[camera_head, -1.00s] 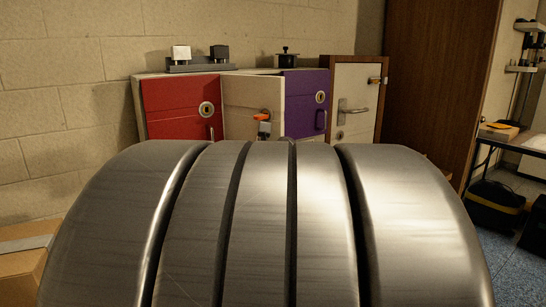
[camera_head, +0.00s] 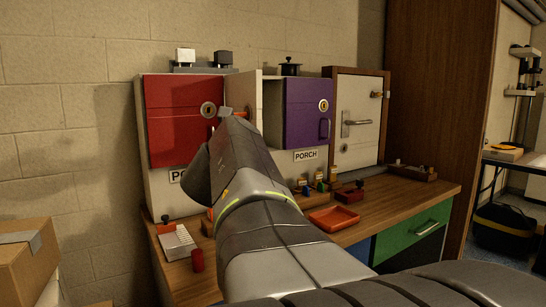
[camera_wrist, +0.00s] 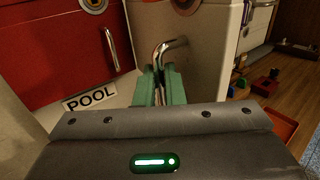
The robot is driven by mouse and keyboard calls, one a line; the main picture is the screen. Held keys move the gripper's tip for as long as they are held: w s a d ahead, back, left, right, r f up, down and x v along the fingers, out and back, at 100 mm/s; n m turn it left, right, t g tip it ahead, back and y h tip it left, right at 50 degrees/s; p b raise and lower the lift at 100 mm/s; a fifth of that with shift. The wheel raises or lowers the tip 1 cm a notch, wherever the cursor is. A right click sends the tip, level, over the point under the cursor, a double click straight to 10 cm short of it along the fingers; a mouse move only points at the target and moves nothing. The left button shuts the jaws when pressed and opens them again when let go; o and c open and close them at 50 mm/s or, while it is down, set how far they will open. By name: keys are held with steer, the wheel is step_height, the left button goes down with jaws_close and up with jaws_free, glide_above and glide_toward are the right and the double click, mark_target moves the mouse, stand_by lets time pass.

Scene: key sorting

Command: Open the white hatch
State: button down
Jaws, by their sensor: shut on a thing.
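The white hatch (camera_head: 245,90) stands between the red and purple hatches in the head view. It looks swung outward, with a darker gap between its right edge and the purple hatch. In the wrist view the white hatch (camera_wrist: 207,55) fills the upper middle, with a round lock plate at its top edge. Its bent metal handle (camera_wrist: 172,45) reaches down between the green fingers of my gripper (camera_wrist: 161,75), which is shut on it. In the head view my arm hides the fingers and the hatch's lower part.
The red hatch (camera_head: 180,120) is close on the left, its handle (camera_wrist: 111,48) near my gripper. The purple hatch (camera_head: 305,110) is shut on the right. An orange tray (camera_head: 334,217) and several small coloured things lie on the wooden bench below. A cardboard box (camera_head: 22,265) stands lower left.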

steer(key=shift+a+f, duration=0.2)
steer(key=shift+a, duration=0.15)
steer(key=shift+f, duration=0.1)
stand_by(0.4)
